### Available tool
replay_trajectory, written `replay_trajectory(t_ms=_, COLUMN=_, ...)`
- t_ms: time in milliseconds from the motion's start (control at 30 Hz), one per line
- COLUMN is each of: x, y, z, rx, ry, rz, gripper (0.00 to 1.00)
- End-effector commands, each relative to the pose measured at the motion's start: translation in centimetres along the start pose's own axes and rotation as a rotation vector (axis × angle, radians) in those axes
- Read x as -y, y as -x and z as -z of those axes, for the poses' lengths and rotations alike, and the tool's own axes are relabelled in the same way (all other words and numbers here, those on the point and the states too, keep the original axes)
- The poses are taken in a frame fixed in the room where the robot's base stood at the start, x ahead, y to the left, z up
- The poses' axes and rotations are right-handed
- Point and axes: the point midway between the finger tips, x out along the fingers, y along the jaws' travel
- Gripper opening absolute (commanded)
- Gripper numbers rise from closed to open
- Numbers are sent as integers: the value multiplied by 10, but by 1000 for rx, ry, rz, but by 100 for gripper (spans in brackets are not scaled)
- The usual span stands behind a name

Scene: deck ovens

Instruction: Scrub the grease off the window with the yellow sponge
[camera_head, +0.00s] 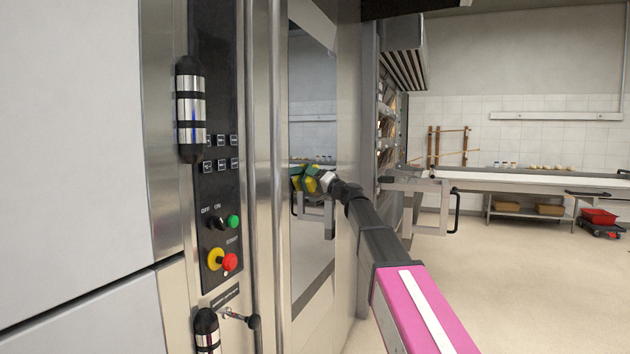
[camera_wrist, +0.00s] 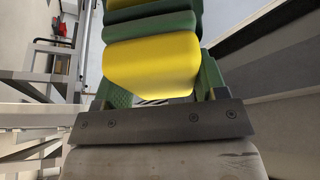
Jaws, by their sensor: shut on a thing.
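The yellow sponge (camera_head: 312,184) with a green layer is at the window (camera_head: 312,120), a tall glass pane in the steel oven door. My gripper (camera_head: 322,180) is shut on the sponge and holds it at or very near the glass, about mid-height. In the wrist view, the yellow sponge (camera_wrist: 150,68) sits between the green fingers of my gripper (camera_wrist: 165,95). A second yellow and green shape beyond it looks like its reflection in the glass. I cannot make out grease on the pane. Whether the sponge touches the glass is hard to tell.
A control panel (camera_head: 215,150) with knobs, buttons and a red stop button (camera_head: 229,262) is left of the door. A long vertical steel bar stands between them. A rack and a long table (camera_head: 520,184) are at the right.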

Motion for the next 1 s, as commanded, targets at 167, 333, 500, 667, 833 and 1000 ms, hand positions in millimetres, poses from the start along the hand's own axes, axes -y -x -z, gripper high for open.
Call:
replay_trajectory(t_ms=167, x=0, y=4, z=2, rx=0, ry=0, rz=0, gripper=47)
replay_trajectory(t_ms=333, x=0, y=17, z=6, rx=0, ry=0, rz=0, gripper=47)
replay_trajectory(t_ms=500, x=0, y=31, z=12, rx=0, ry=0, rz=0, gripper=47)
replay_trajectory(t_ms=667, x=0, y=43, z=17, rx=0, ry=-1, rz=0, gripper=47)
replay_trajectory(t_ms=833, x=0, y=54, z=22, rx=0, ry=-1, rz=0, gripper=47)
replay_trajectory(t_ms=1000, x=0, y=55, z=23, rx=0, ry=-1, rz=1, gripper=47)
